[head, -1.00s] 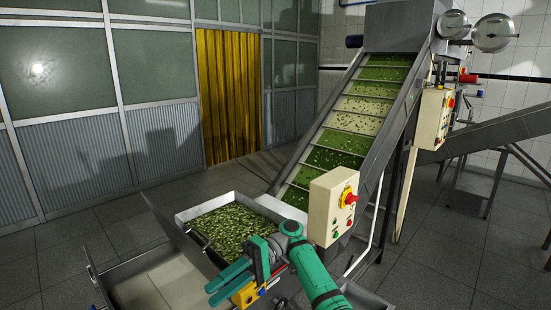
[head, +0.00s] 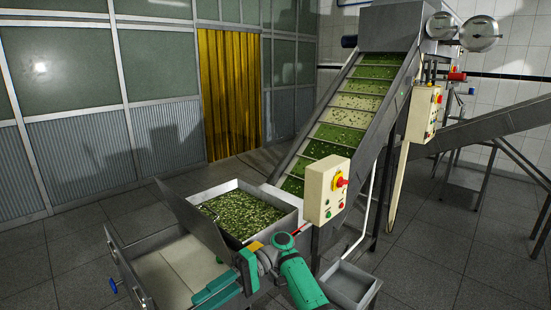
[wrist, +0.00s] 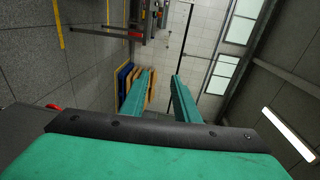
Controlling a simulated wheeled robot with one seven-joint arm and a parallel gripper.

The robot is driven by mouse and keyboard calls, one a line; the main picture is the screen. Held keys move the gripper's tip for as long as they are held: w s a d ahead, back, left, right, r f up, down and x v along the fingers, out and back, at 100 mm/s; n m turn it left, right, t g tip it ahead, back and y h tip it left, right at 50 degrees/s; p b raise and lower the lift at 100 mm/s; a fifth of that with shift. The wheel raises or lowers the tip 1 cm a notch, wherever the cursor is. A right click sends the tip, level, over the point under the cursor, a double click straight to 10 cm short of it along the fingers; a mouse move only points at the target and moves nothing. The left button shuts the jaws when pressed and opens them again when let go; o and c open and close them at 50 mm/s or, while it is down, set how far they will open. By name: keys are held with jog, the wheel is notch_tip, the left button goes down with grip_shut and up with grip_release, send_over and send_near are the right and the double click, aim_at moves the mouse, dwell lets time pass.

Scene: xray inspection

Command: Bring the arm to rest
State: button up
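My gripper (head: 206,297) is low in the head view, in front of the steel hopper and over the near edge of the inspection tray. Its green fingers point left. In the wrist view my gripper (wrist: 161,88) shows two green fingers standing apart with a clear gap between them and nothing held. The wrist view is turned on its side and looks across the room. The rest of my arm is folded in at the bottom of the head view.
A steel hopper (head: 292,211) of green pieces stands just behind my arm. A cream control box (head: 325,207) with a red knob is close at right. An inclined conveyor (head: 352,117) rises behind. A grey bin (head: 347,284) stands lower right. Open floor lies left.

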jog(key=s+a+f+m+t+y, duration=0.25)
jog(key=a+f+t, duration=0.25)
jog(key=a+f, duration=0.5)
jog(key=s+a+f+m+t+y, duration=0.2)
jog(key=s+a+f+m+t, duration=0.15)
jog(key=a+f, duration=0.7)
jog(key=s+d+f+m+t+h, duration=0.25)
jog(key=s+f+m+t, duration=0.35)
jog(key=f+t, duration=0.5)
jog(key=s+d+f+m+t+h, duration=0.1)
jog(key=s+d+f+t+h, duration=0.15)
jog(key=s+d+h, duration=0.55)
jog(key=s+d+f+m+t+h, duration=0.1)
jog(key=s+d+t+h, duration=0.35)
jog(key=d, duration=0.75)
jog(key=s+d+r+n+h, duration=0.2)
jog(key=s+d+r+n, duration=0.3)
jog(key=s+d+r, duration=0.9)
jog(key=shift+s+d+r+t, duration=0.2)
jog(key=shift+s+r+t, duration=0.15)
jog(key=shift+r, duration=0.2)
